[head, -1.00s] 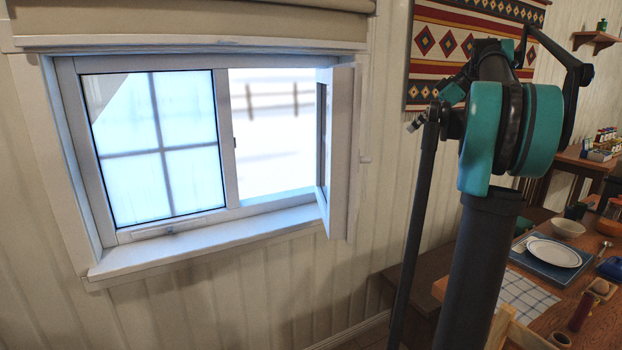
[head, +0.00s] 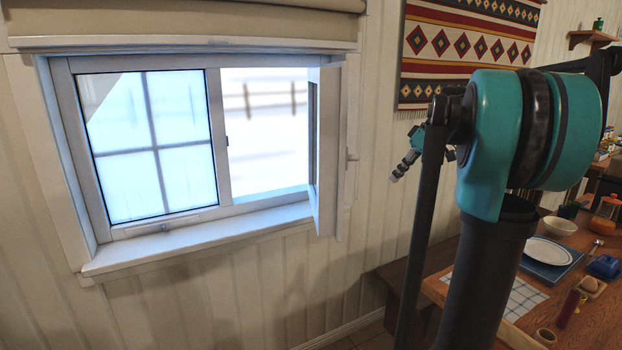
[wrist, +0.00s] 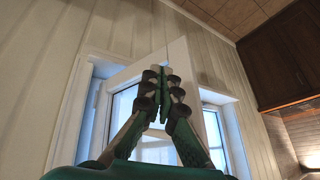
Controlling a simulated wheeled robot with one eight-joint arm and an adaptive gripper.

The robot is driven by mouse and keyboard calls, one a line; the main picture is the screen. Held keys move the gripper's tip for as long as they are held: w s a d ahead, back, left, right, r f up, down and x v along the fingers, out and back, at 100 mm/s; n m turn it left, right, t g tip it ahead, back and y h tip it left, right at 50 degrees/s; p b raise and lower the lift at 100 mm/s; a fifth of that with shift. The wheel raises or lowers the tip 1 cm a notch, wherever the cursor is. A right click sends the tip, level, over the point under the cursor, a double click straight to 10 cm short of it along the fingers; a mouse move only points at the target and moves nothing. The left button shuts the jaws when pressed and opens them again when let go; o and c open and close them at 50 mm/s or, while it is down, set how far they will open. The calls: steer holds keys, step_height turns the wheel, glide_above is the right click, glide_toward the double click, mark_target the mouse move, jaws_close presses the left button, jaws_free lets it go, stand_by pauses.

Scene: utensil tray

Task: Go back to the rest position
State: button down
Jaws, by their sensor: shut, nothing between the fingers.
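My gripper (wrist: 161,78) is shut with its fingertips together and holds nothing. In the wrist view it points up in front of the open window sash (wrist: 135,72). In the head view the end of my arm shows in small part beyond my teal joint, right of the window and apart from it. The window (head: 155,150) has a closed left pane with a cross bar. Its right sash (head: 325,150) stands swung open into the room.
A wooden table (head: 590,325) at the lower right carries a white plate (head: 548,251), a checked cloth, a bowl (head: 560,226) and small items. A patterned hanging (head: 470,45) is on the wall. A dark cabinet (wrist: 290,55) shows at the right in the wrist view.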

steer(key=s+a+f+m+h, duration=0.2)
steer(key=s+f+m, duration=0.1)
steer(key=s+f, duration=0.5)
steer(key=s+a+f+m+t+h, duration=0.1)
steer(key=s+a+f+m, duration=0.1)
steer(key=s+f, duration=0.7)
steer(key=s+a+f+m+h, duration=0.2)
steer(key=s+f+m, duration=0.2)
steer(key=s+f, duration=0.5)
step_height(320, 180, down, 6)
steer(key=shift+a+f+h, duration=0.15)
steer(key=shift+a+h, duration=0.05)
steer(key=shift+h, duration=0.1)
